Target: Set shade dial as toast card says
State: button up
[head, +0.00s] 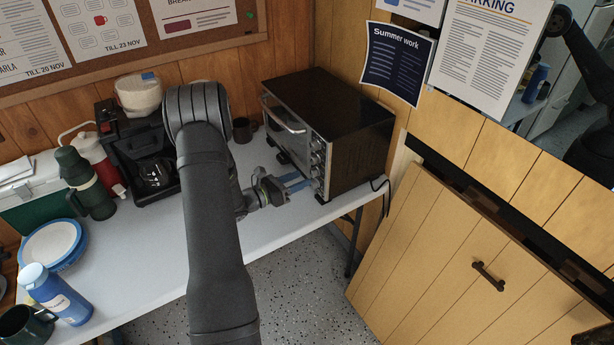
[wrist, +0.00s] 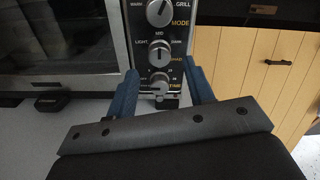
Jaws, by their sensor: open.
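The toaster oven (head: 345,125) stands at the right end of the table, its knobs on the front panel. In the wrist view the shade dial (wrist: 160,54) is the middle knob, marked LIGHT, MID and DARK; its pointer looks roughly upright, towards MID. My gripper (wrist: 159,68) is open, its blue fingers on either side of the lower panel near the shade and time dials. I cannot tell whether they touch anything. The head view shows my gripper (head: 297,184) at the panel's lower end. No card there is readable as the toast card; a sheet headed "BREA…" (head: 195,15) is cut off.
The mode dial (wrist: 159,13) is above the shade dial and the time dial (wrist: 160,82) below. A coffee maker (head: 145,150), green flask (head: 85,180), blue bottle (head: 55,293) and plates (head: 50,243) stand left. The table front (head: 130,270) is partly clear.

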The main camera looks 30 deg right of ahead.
aim_at(311, 174)
jog(key=shift+d, duration=1.8)
jog(key=c, duration=1)
jog(key=m, duration=0.6)
jog(key=shift+w, duration=0.1)
jog(key=m, duration=0.6)
